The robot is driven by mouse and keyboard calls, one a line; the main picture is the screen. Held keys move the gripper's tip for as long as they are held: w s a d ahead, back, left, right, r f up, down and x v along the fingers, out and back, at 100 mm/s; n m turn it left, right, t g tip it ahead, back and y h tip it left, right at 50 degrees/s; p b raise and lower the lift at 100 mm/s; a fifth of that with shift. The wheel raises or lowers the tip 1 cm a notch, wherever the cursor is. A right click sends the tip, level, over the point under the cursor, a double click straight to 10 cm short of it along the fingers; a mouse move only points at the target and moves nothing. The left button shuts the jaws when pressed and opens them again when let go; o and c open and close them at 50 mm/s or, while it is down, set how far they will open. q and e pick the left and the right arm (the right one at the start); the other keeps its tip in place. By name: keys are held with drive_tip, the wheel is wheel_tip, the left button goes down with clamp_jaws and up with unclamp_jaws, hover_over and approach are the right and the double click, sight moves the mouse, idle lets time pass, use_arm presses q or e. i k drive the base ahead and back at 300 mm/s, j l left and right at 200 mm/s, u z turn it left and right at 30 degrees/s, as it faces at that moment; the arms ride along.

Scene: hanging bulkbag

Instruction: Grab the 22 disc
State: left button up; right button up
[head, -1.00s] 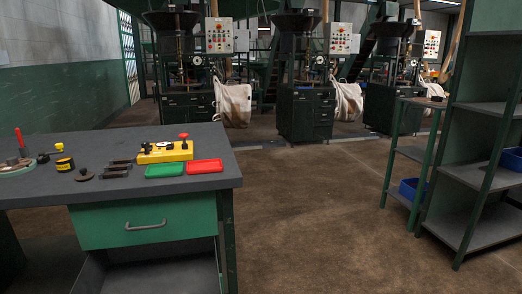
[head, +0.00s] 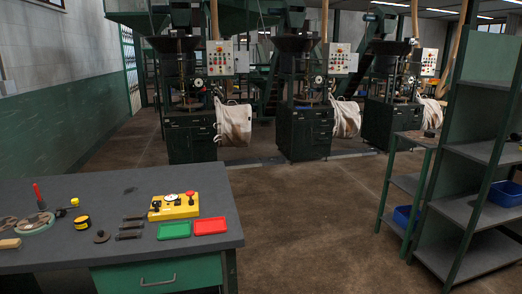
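No number 22 can be read on anything in view, so I cannot tell which disc is meant. A small dark brown disc (head: 102,237) lies flat on the grey workbench (head: 125,188), left of three dark metal bars (head: 131,227). Farther left on the bench is a pale round plate (head: 37,224) with dark round pieces near it, too small to make out. A yellow and black round item (head: 82,222) stands between the plate and the brown disc. Neither of my grippers shows in the head view.
Shelving (head: 482,210) stands at the right. White bulk bags (head: 234,125) hang by machines behind. The brown floor between is open.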

sight(34, 221)
drive_tip(key=u, duration=0.9)
